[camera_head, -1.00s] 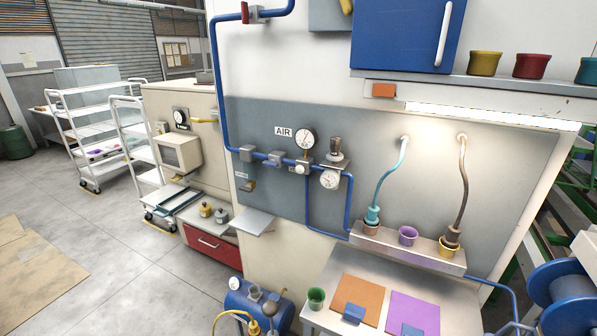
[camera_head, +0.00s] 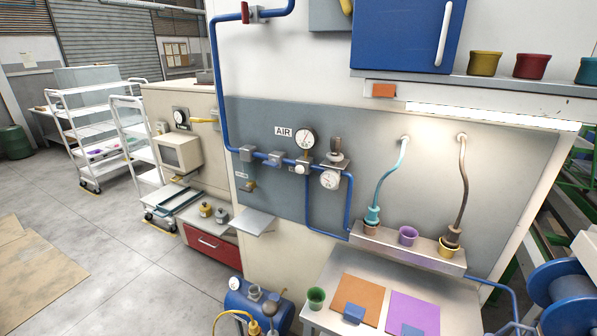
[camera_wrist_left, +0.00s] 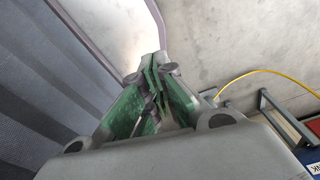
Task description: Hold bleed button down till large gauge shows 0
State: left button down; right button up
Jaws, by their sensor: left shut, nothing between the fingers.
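The large gauge (camera_head: 305,139) is a white round dial beside the AIR label on the grey wall panel. Its needle is too small to read surely. Just below it a small white round part (camera_head: 300,169) sits on the blue pipe line; I cannot tell whether this is the bleed button. A smaller gauge (camera_head: 330,179) hangs to its right under a dark-topped knob (camera_head: 336,147). My left gripper (camera_wrist_left: 156,72) shows only in the left wrist view, its green fingers shut and empty, apart from the panel parts. My right gripper is not in view.
A small grey shelf (camera_head: 253,222) juts out below the panel's left side. A holder (camera_head: 408,251) with cups and hoses stands at right above a worktable. A blue tank (camera_head: 255,305) is low in front. A yellow hose (camera_wrist_left: 262,73) shows in the left wrist view.

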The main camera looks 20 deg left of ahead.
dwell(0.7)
pick_arm(q)
jog(key=w+r+m+t+b, duration=0.15)
jog(key=w+r, duration=0.25)
jog(key=w, duration=0.7)
jog(key=w+r+m+t, duration=0.15)
jog(key=w+r, duration=0.35)
jog(key=w, duration=0.6)
jog(key=w+r+m+t+b, duration=0.1)
jog(key=w+r+t+b, duration=0.15)
jog(key=w+r, duration=1.35)
jog(key=w+a+r+m+t, duration=0.1)
jog(key=w+r+m+t, duration=0.4)
jog(key=r, duration=0.7)
jog(key=w+a+r+m+t, duration=0.25)
jog(key=w+r, duration=0.35)
jog(key=r, duration=0.6)
jog(key=w+a+r+m+t, duration=0.1)
jog(key=w+r+m+t, duration=0.4)
jog(key=r, duration=0.7)
notch_tip(320, 180, up, 24)
jog(key=m+t+h+b, duration=0.1)
jog(key=m+t+h, duration=0.4)
jog(key=m+h, duration=0.5)
jog(key=m, duration=0.7)
jog(key=shift+a+f+m, duration=0.2)
jog(key=shift+a+m, duration=0.05)
jog(key=shift+m, duration=0.1)
